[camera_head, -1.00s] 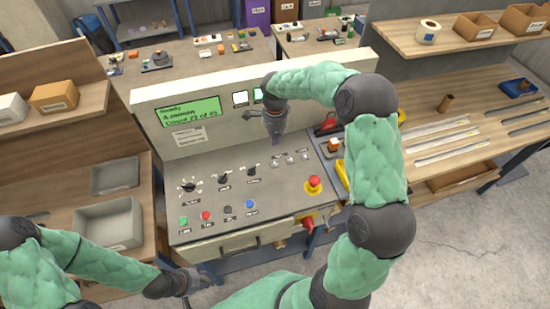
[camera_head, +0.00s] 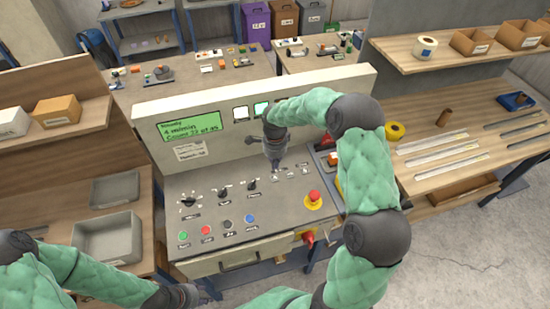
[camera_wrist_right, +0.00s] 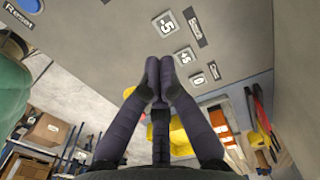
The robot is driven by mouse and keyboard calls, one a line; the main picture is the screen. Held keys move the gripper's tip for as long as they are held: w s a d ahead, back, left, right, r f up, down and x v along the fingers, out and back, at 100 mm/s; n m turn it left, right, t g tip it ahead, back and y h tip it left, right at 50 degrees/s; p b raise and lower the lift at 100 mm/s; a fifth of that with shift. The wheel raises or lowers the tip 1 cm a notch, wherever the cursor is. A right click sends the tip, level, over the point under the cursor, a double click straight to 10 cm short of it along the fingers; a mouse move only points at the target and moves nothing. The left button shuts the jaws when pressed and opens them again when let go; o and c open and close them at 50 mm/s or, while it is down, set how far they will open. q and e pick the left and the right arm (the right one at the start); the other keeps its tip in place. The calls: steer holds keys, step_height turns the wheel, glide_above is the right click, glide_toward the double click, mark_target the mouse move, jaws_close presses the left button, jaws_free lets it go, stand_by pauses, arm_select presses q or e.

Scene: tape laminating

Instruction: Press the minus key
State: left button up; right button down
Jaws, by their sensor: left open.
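The minus key, marked "-5" (camera_wrist_right: 166,22), is a small pale key on the grey control panel (camera_head: 240,210). In the right wrist view it lies just beyond the fingertips, above a "+5" key (camera_wrist_right: 184,55) and a "0" key (camera_wrist_right: 198,79). My right gripper (camera_head: 275,164) points down over the panel's key row in the head view. Its dark fingers meet at the tips in the right wrist view (camera_wrist_right: 160,62), with nothing visible between them. I cannot tell whether they touch the panel. My left gripper (camera_head: 204,293) is open and low, in front of the console.
A red emergency button (camera_head: 314,196) is on the panel to the right of the keys. Knobs (camera_head: 188,201) and coloured buttons (camera_head: 206,233) are to the left. A green display (camera_head: 190,126) is on the upright back panel. Wooden benches flank the console.

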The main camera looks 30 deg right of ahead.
mark_target(275, 180)
step_height(275, 180, down, 8)
steer(key=shift+f, duration=0.2)
stand_by(0.4)
